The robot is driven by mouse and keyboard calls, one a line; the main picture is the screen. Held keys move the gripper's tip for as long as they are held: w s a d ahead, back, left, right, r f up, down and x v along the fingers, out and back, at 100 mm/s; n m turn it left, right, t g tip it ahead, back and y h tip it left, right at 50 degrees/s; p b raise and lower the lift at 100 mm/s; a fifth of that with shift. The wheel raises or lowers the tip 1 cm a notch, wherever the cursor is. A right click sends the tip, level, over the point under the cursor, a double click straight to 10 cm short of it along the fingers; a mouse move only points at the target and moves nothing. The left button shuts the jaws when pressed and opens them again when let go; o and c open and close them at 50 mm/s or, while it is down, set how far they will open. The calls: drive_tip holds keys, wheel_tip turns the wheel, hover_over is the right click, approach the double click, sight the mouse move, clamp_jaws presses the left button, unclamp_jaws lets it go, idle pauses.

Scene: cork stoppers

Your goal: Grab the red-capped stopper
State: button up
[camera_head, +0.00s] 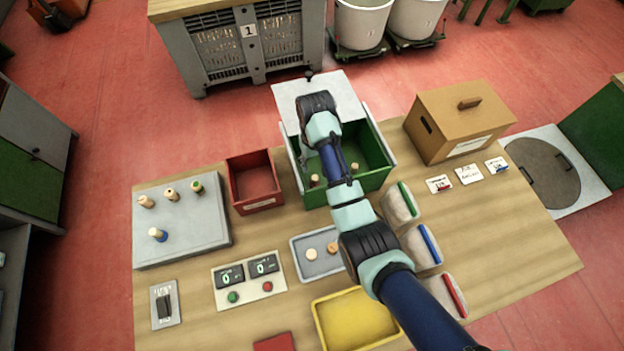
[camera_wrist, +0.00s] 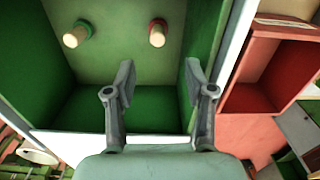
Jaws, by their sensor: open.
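The red-capped stopper (camera_wrist: 157,34) stands in the green box (camera_wrist: 60,75), its pale cork end facing the wrist camera and a red band around it. In the head view, the stopper on the left side of the box (camera_head: 314,181) appears to be the same one, nearer the red bin. A green-capped stopper (camera_wrist: 76,34) stands apart from it, to its left in the wrist view. My gripper (camera_wrist: 158,76) is open and empty, its fingers apart with the red-capped stopper beyond the gap.
A red bin (camera_head: 243,188) stands beside the green box. A grey platform (camera_head: 190,235) holds several stoppers. A grey tray (camera_head: 325,268) holds two cork pieces. A cardboard box (camera_head: 440,120) is at right. The green box's walls surround the stoppers.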

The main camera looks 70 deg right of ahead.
sight(315, 178)
wheel_tip(315, 178, down, 11)
drive_tip(key=shift+s+d+f+b, duration=0.1)
drive_tip(key=shift+d+b, duration=0.05)
drive_tip(key=shift+b, duration=0.65)
drive_tip(key=c, duration=0.8)
